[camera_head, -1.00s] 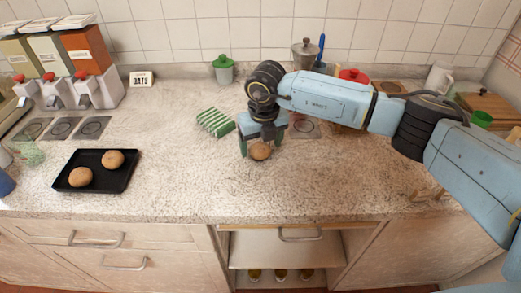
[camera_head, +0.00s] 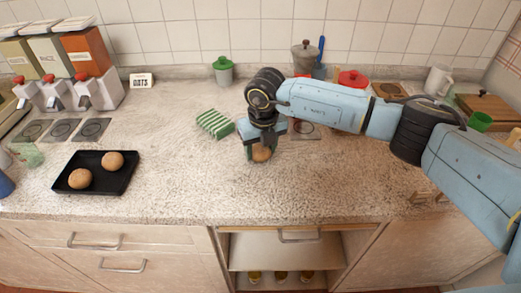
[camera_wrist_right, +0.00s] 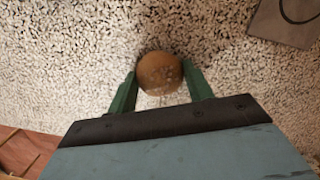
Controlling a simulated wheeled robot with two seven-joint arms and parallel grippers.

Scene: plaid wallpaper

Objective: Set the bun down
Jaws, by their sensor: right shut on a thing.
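A round brown bun (camera_head: 262,153) is between the fingers of my right gripper (camera_head: 260,150), at the middle of the counter. The right wrist view shows the bun (camera_wrist_right: 160,73) with the green fingers of the gripper (camera_wrist_right: 160,84) shut on its two sides. The bun is at or just above the speckled counter; I cannot tell whether it touches. In the head view the gripper partly hides the bun. My left gripper is not in view.
A black tray (camera_head: 98,187) with two buns lies at the left. A green-striped rack or cloth (camera_head: 215,123) lies just left of my gripper. A green-lidded jar (camera_head: 223,70) and a red-lidded pot (camera_head: 352,79) stand behind. The front counter is clear.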

